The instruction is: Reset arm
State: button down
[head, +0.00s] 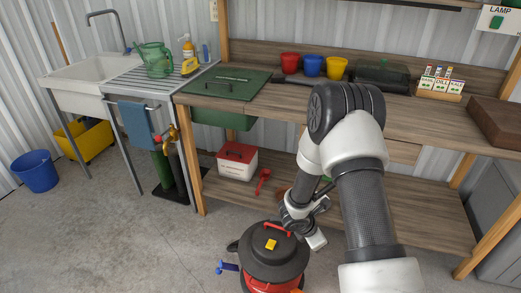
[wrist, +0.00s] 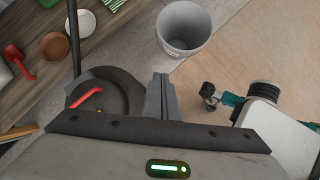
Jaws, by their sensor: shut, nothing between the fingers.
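My arm rises from the lower right of the head view, bends at a high elbow in front of the workbench and reaches down. My gripper (head: 317,240) hangs low beside the red shop vacuum (head: 272,258), in front of the bench's lower shelf. In the wrist view my gripper (wrist: 161,78) shows its two fingers together, with nothing between them. The vacuum's black lid (wrist: 120,97) with its red handle is just left of the fingers there. I cannot tell whether they touch.
A grey bucket (wrist: 183,30) stands on the floor beyond the fingers. A red-and-white box (head: 237,162) and red scoop (head: 263,181) are below.

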jog(key=s+d+r+m, duration=0.2)
jog(key=r+m, duration=0.4)
jog(key=r, duration=0.7)
jog(key=s+d+r+m, duration=0.2)
jog(key=r+m, duration=0.3)
jog(key=r, duration=0.9)
jog(key=s+a+r+m+t+y, duration=0.1)
jog(key=s+a+r+m+y, duration=0.2)
jog(key=s+a+r+m, duration=0.45)
jog(key=s+a+r+m+t+y, duration=0.2)
jog(key=s+a+r+m+y, duration=0.15)
jog(key=s+r, duration=0.55)
notch_tip(320, 180, up, 20)
jog(key=s+p, duration=0.1)
jog(key=p, duration=2)
jog(key=shift+s+d+h+p, duration=0.3)
jog(key=shift+h, duration=0.15)
jog(key=shift+f, duration=0.15)
jog(key=shift+a, duration=0.15)
